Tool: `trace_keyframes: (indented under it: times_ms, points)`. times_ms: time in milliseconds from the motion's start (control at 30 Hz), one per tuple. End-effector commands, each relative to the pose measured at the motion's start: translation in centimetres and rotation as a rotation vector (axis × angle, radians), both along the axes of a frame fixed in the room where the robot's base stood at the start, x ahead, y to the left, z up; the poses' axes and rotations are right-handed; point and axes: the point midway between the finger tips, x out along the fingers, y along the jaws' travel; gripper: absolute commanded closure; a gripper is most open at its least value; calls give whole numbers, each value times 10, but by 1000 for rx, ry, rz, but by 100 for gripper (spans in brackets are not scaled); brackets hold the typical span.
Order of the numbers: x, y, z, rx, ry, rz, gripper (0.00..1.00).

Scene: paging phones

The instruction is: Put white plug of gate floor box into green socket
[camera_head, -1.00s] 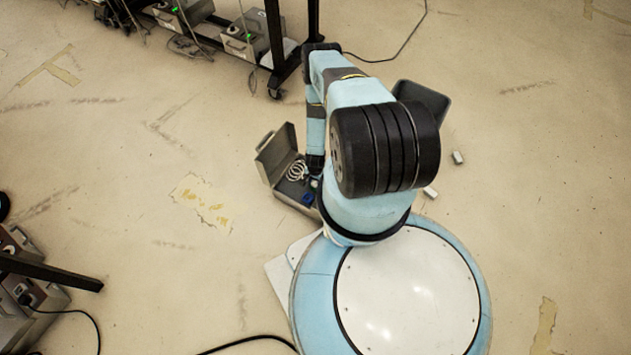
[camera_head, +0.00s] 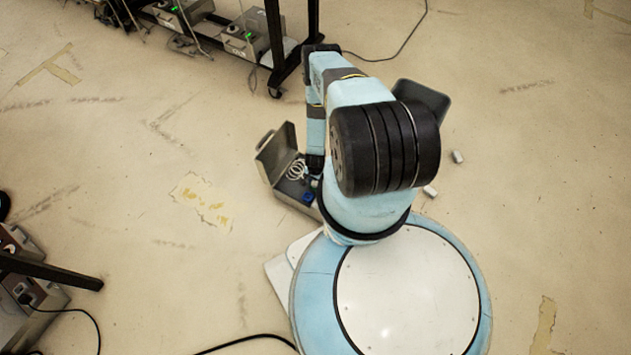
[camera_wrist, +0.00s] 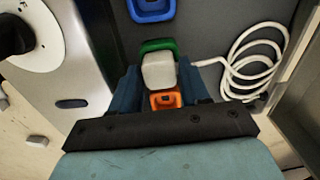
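The white plug (camera_wrist: 158,72) sits between my gripper's two dark blue fingers (camera_wrist: 158,84) in the wrist view, and the fingers appear closed on its sides. The green socket (camera_wrist: 156,45) shows just behind and above the plug, partly covered by it. I cannot tell whether the plug is in the socket or above it. An orange socket (camera_wrist: 165,100) lies below the plug and a blue socket (camera_wrist: 152,9) above. The white cable (camera_wrist: 232,66) coils at the right. In the head view, my arm hides much of the open grey floor box (camera_head: 297,198).
The box's raised lid (camera_head: 276,149) stands at its left. A dark grey bin (camera_head: 424,98) and small pale blocks (camera_head: 457,157) are to the right. A wheeled rack (camera_head: 273,45) with grey boxes stands at the back.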

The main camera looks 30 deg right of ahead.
Motion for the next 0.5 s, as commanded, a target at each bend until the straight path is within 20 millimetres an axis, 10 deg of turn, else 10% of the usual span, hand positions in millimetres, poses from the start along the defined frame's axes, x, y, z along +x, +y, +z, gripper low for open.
trace_keyframes:
  times_ms: [500]
  points:
    - [1, 0, 3, -1, -1, 0, 33]
